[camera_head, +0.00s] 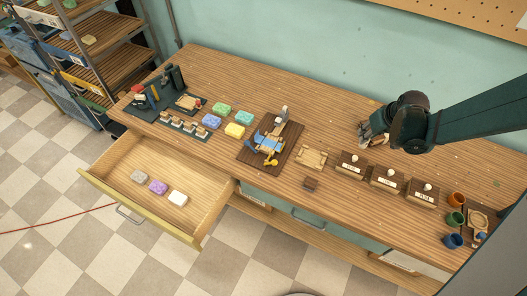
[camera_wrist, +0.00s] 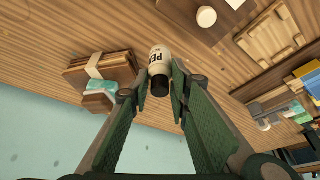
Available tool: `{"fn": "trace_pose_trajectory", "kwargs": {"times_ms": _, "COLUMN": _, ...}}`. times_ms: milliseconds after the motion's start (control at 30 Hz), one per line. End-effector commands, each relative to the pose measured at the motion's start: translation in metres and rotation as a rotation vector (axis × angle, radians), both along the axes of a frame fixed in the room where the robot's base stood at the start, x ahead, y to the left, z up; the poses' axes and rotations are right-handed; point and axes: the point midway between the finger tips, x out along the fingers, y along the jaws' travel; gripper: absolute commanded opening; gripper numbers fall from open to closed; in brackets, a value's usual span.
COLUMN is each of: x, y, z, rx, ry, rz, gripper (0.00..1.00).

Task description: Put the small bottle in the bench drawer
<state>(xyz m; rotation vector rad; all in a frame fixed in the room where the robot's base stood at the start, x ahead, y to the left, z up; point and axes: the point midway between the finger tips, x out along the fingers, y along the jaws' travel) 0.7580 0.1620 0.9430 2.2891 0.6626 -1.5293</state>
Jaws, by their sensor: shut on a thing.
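In the wrist view my gripper (camera_wrist: 163,75) is shut on a small bottle (camera_wrist: 159,58) with a cream label and a dark end toward me. The rest of its label text is unreadable. In the head view my gripper (camera_head: 366,134) is over the right half of the bench (camera_head: 330,122), near the wall, and I cannot make out the bottle clearly there. The bench drawer (camera_head: 140,219) is pulled open at the lower left. A grey, a purple and a white soap bar lie inside it, with bare floor around them.
Cups (camera_head: 455,218) stand at the right end. A wrapped brown stack (camera_wrist: 100,72) is beside my gripper. A shelf rack (camera_head: 100,45) stands left.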

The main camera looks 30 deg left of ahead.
Motion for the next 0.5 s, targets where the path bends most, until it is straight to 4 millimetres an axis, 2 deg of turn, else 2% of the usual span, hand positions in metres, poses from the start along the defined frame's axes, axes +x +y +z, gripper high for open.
{"fn": "trace_pose_trajectory", "kwargs": {"times_ms": 33, "x": -0.005, "y": 0.018, "z": 0.003, "rx": 0.001, "ry": 0.000, "rz": 0.050, "gripper": 0.08}}
{"fn": "trace_pose_trajectory", "kwargs": {"times_ms": 100, "x": -0.013, "y": 0.038, "z": 0.004, "rx": 0.001, "ry": 0.000, "rz": 0.115, "gripper": 0.08}}
{"fn": "trace_pose_trajectory", "kwargs": {"times_ms": 500, "x": -0.064, "y": 0.144, "z": 0.011, "rx": 0.001, "ry": 0.001, "rz": 0.485, "gripper": 0.08}}
